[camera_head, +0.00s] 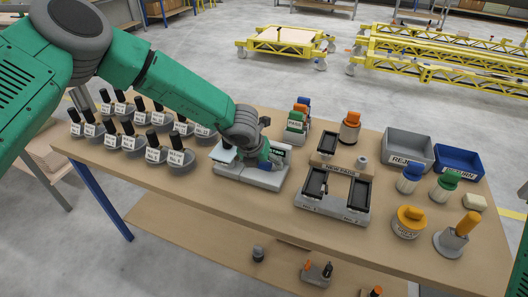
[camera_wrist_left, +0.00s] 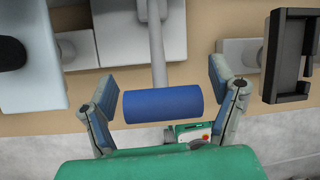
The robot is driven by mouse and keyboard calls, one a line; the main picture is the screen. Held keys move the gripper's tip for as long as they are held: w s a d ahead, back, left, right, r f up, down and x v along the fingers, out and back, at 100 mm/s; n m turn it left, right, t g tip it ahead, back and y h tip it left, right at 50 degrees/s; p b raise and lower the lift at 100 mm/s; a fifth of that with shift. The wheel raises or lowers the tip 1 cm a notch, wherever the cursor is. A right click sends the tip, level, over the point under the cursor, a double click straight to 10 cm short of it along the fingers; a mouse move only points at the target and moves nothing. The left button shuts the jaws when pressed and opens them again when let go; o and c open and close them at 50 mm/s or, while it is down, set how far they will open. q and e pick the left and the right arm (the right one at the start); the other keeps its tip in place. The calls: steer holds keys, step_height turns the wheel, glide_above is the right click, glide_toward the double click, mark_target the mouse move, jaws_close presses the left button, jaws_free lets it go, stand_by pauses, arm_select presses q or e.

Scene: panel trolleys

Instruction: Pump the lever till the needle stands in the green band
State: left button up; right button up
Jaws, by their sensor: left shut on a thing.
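The lever is a grey bar (camera_wrist_left: 157,45) ending in a blue cylindrical grip (camera_wrist_left: 163,104). My left gripper (camera_wrist_left: 165,88) is shut on the blue grip, with one finger at each end of it. In the head view, my left gripper (camera_head: 264,160) is at the front of the grey pump unit (camera_head: 245,177) on the table and covers part of it. No gauge face, needle or green band can be made out in either view. My right gripper is out of view.
Several dark-handled, labelled pieces (camera_head: 131,141) stand at the left of the table (camera_head: 200,190). Right of the pump are a grey stand with black trays (camera_head: 333,204), an orange-topped canister (camera_head: 409,221), and grey (camera_head: 405,148) and blue (camera_head: 458,162) bins. Yellow trolleys (camera_head: 283,41) stand behind.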

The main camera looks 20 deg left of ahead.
arm_select(q)
steer(key=o, duration=1.1)
steer(key=shift+w+a+f, duration=0.1)
steer(key=shift+a+f, duration=0.05)
steer(key=shift+f, duration=0.05)
steer(key=shift+o, duration=0.2)
steer(key=shift+w, duration=0.1)
steer(key=shift+a, duration=0.1)
steer(key=shift+r, duration=0.2)
steer(key=p+v, duration=0.2)
steer(key=v, duration=0.1)
steer(key=shift+s+r, duration=0.4)
steer(key=shift+r, duration=0.15)
steer(key=shift+s+a+r, duration=0.1)
steer(key=shift+s+r, duration=0.25)
steer(key=shift+r, duration=0.3)
